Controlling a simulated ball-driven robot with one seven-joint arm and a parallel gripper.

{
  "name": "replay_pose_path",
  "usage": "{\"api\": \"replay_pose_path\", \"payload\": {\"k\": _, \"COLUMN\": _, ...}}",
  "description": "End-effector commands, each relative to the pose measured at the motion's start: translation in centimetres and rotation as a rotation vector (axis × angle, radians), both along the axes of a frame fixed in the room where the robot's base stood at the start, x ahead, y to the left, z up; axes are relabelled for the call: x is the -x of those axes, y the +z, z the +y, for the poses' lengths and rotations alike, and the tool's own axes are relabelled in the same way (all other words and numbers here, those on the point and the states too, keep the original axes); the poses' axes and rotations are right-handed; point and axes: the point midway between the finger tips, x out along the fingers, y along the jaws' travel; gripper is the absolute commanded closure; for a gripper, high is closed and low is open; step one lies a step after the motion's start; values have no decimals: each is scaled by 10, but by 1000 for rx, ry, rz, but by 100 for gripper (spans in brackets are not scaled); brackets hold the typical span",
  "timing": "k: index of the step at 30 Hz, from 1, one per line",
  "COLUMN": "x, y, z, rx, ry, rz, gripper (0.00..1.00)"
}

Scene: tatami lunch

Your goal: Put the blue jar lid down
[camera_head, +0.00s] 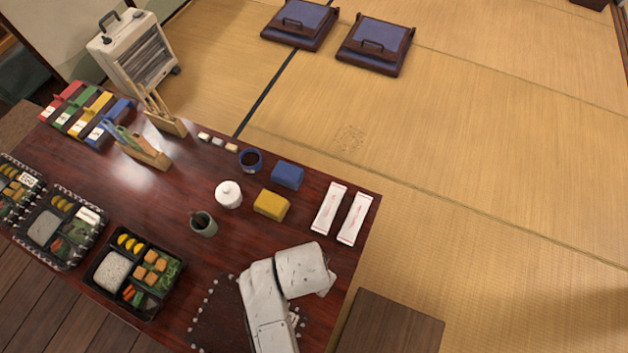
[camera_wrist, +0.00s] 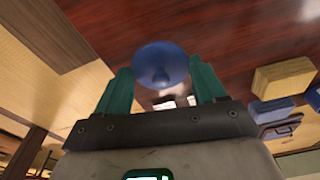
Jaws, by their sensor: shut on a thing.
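The blue jar lid (camera_wrist: 160,60) is round with a small knob. In the wrist view it is held between the two green fingers of my gripper (camera_wrist: 163,77), above the dark red table top. My gripper is shut on it. In the head view my own white arm covers the gripper and the lid, so their height over the table cannot be told. The open blue jar (camera_head: 250,160), dark inside, stands on the table beyond the yellow box.
A yellow box (camera_head: 270,205), a blue box (camera_head: 288,176), a lidded white jar (camera_head: 228,194), a dark green cup (camera_head: 204,223) and two white packets (camera_head: 329,208) stand or lie near the arm. A bento box (camera_head: 133,273) is at left. A dark stool (camera_head: 390,323) stands beside the table.

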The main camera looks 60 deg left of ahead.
Motion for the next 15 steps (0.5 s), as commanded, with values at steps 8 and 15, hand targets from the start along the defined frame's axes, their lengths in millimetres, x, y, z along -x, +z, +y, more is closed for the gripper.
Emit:
{"api": "replay_pose_path", "payload": {"k": 8, "x": -5, "y": -37, "z": 3, "rx": 0, "ry": 1, "rz": 1, "gripper": 59}}
{"api": "replay_pose_path", "payload": {"k": 15, "x": -5, "y": -38, "z": 3, "rx": 0, "ry": 0, "rz": 1, "gripper": 59}}
